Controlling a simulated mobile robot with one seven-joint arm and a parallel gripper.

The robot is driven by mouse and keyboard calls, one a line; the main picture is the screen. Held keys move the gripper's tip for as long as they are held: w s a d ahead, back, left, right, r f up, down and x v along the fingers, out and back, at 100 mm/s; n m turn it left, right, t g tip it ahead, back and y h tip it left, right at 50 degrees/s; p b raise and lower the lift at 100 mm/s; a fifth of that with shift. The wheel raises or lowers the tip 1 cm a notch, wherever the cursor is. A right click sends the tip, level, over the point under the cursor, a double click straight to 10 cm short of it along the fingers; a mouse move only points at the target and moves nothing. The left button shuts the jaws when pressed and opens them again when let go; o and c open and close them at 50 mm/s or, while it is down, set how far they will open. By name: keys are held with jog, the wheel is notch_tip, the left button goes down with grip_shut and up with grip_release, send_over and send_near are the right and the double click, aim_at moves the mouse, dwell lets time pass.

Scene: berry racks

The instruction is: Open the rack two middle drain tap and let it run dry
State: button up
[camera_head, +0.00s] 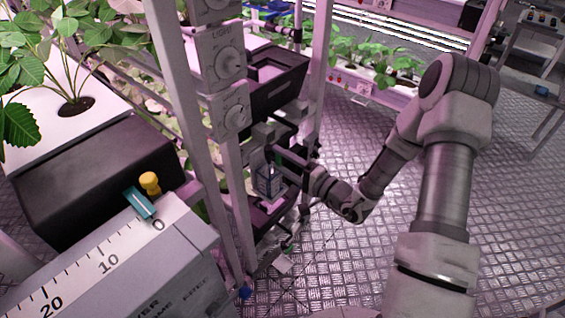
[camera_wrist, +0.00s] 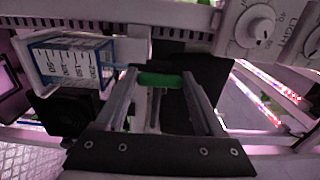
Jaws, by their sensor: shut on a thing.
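In the wrist view a green tap handle (camera_wrist: 160,79) lies crosswise between the two fingers of my gripper (camera_wrist: 162,88). The fingers are shut on it. In the head view my gripper (camera_head: 279,160) reaches into the rack from the right, beside the upright post. The handle is hidden there. I cannot tell the tap's spout or any water flow. A clear measuring box with a blue frame (camera_wrist: 75,65) sits left of the fingers in the wrist view; it also shows just below the gripper in the head view (camera_head: 267,182).
White dials (camera_head: 228,60) are fixed to the rack post, and one also shows at the upper right of the wrist view (camera_wrist: 258,27). A scale box (camera_head: 150,255) with a yellow knob (camera_head: 150,183) stands at the front left.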

dwell(0.3)
jog(key=o, duration=1.4)
jog(key=shift+d, duration=0.15)
jog(key=v, duration=1.7)
jog(key=shift+s+r, duration=0.1)
jog(key=shift+s, duration=0.05)
